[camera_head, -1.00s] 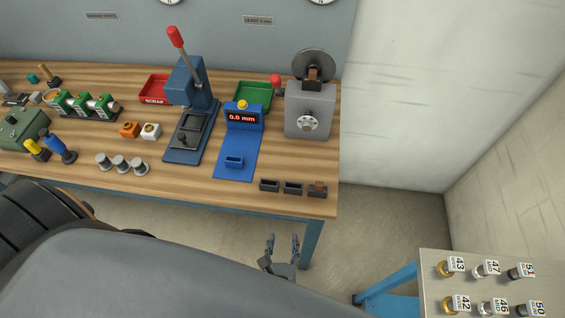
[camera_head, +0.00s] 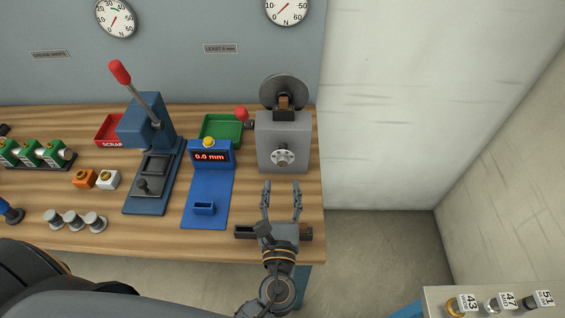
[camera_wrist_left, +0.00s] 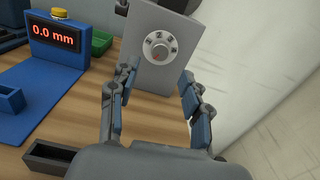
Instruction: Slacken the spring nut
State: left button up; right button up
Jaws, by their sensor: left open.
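A grey box-shaped machine (camera_head: 294,132) stands at the right end of the bench. On its front is a round pale dial-like knob (camera_head: 283,157), which seems to be the spring nut. The knob also shows in the left wrist view (camera_wrist_left: 160,50), with small marks around it and a red mark on it. My left gripper (camera_head: 281,188) is open and empty, in front of the machine and apart from the knob. Its fingers point at the machine, one on each side of the knob's line in the wrist view. My right gripper is not in view.
A blue stand with a 0.0 mm display (camera_head: 210,156) is left of the machine, before a green tray (camera_head: 220,130). A lever press (camera_head: 146,130) stands further left. Small dark trays (camera_head: 244,232) lie under my gripper. A side table (camera_head: 435,300) is at lower right.

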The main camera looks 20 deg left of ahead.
aim_at(283, 162)
pick_arm(q)
jog(key=p+x, duration=0.1)
jog(key=x, duration=0.5)
jog(key=shift+w+a, duration=0.1)
jog(key=shift+w, duration=0.15)
jog(key=shift+w+f, duration=0.15)
jog(key=shift+w, duration=0.1)
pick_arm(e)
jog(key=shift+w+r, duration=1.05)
pick_arm(q)
jog(key=shift+c, duration=1.3)
grip_shut()
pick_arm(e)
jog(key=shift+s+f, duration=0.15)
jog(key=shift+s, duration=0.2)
